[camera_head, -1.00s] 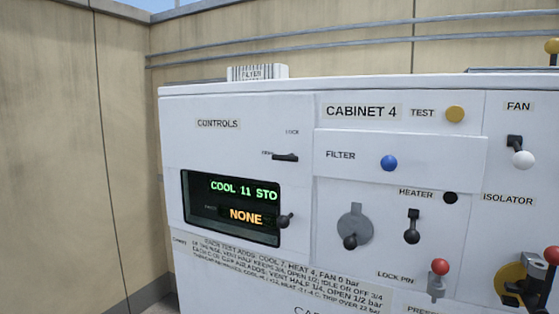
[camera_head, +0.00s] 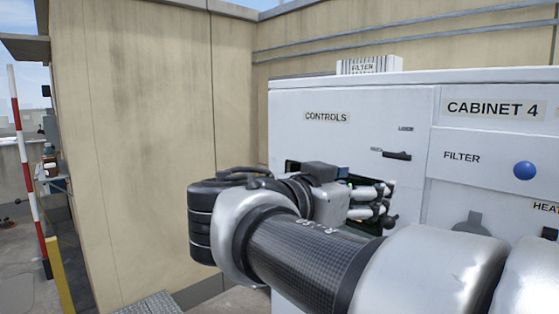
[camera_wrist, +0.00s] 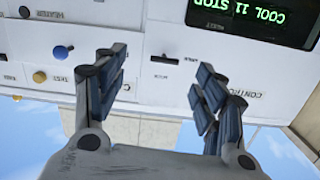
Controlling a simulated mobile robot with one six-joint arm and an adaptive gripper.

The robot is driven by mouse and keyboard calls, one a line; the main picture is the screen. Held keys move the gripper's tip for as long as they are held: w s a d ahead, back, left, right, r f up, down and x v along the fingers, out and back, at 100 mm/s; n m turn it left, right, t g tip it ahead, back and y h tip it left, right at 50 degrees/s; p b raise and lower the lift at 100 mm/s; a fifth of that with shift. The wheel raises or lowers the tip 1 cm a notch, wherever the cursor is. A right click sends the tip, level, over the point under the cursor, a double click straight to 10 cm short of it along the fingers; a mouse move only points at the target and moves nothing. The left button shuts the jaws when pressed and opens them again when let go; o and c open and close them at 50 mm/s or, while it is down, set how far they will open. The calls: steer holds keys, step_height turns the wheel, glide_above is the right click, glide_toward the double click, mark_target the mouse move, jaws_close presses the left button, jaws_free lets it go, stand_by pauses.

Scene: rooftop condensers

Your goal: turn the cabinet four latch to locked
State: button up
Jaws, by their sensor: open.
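Cabinet 4 (camera_head: 350,102) is a white cabinet with a CONTROLS door at its left. The latch (camera_head: 397,155) is a small black handle lying about level. A small label sits at its left, and the LOCK label is above it. In the wrist view, turned upside down, the latch (camera_wrist: 165,58) shows between my fingertips in the picture, its LOCK label below it. My gripper (camera_head: 372,203) is open and empty in front of the door, lower than the latch in the head view. It also shows in the wrist view (camera_wrist: 158,66), apart from the latch.
A blue filter knob (camera_head: 524,170) and a grey disc (camera_head: 471,224) are to the right. A filter box (camera_head: 368,65) sits on top. A beige wall (camera_head: 150,150) stands left.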

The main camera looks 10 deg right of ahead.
steer(key=shift+o, duration=0.2)
steer(key=shift+w+a+r+m+t+h, duration=0.1)
steer(key=shift+w+a+r+m+h, duration=0.1)
steer(key=shift+r, duration=0.2)
steer(key=shift+w+a+r+m+t+h, duration=0.1)
steer(key=shift+w+a+r+m+h, duration=0.1)
steer(key=shift+r, duration=0.25)
steer(key=shift+w+a+r+m+t+h, duration=0.1)
steer(key=shift+w+r+m+h, duration=0.1)
steer(key=shift+r, duration=0.2)
steer(key=p, duration=0.1)
glide_toward(396, 157)
steer(key=x, duration=1)
steer(key=shift+c, duration=0.3)
steer(key=c, duration=0.8)
